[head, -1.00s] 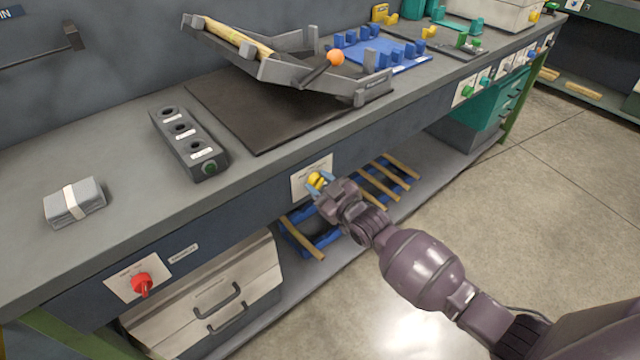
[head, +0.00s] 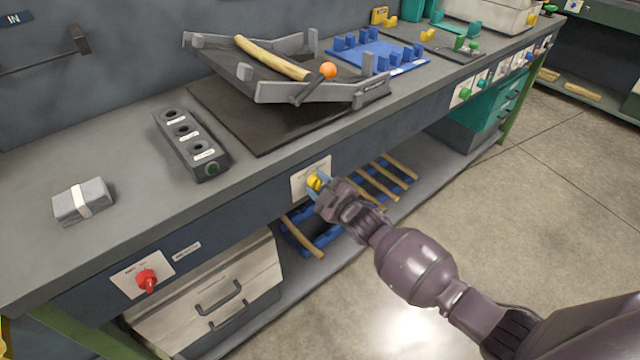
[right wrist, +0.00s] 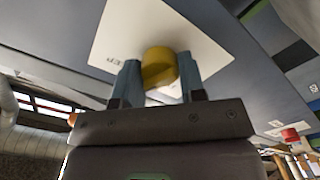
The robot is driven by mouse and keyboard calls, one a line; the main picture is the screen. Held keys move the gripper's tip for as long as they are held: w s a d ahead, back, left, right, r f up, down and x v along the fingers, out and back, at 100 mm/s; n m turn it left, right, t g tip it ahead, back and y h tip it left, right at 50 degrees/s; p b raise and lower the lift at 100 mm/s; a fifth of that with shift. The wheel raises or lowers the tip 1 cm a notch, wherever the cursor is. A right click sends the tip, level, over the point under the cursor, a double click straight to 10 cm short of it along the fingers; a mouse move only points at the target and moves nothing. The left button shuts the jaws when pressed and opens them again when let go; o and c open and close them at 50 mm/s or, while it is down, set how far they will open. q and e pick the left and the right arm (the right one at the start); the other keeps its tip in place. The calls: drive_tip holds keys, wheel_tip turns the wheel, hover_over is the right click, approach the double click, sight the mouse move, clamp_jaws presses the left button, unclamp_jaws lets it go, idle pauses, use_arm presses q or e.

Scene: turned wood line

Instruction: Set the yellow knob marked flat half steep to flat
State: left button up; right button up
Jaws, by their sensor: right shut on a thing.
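The yellow knob (head: 314,182) sits on a white plate (head: 300,183) on the bench's front face. The knob also shows in the right wrist view (right wrist: 158,66), between two blue fingers on the plate (right wrist: 122,32). My right gripper (head: 318,184) is shut on the knob, one finger at each side. The lettering on the plate is too small and partly hidden, so I cannot tell which mark the knob points to. My left gripper is not in view.
Above the knob, a grey tilting tray (head: 300,91) holds a wooden rod (head: 270,58); an orange ball-ended lever (head: 328,71) is at its front. A red knob (head: 147,281) is lower left. A drawer box (head: 205,300) and blue rack (head: 318,238) sit below the bench.

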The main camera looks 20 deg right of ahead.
drive_tip(key=n, duration=0.2)
drive_tip(key=shift+n, duration=0.4)
drive_tip(key=n, duration=0.2)
drive_tip(key=shift+n, duration=0.4)
drive_tip(key=n, duration=0.5)
drive_tip(key=shift+f+n, duration=0.1)
drive_tip(key=shift+n, duration=1)
drive_tip(key=o, duration=0.9)
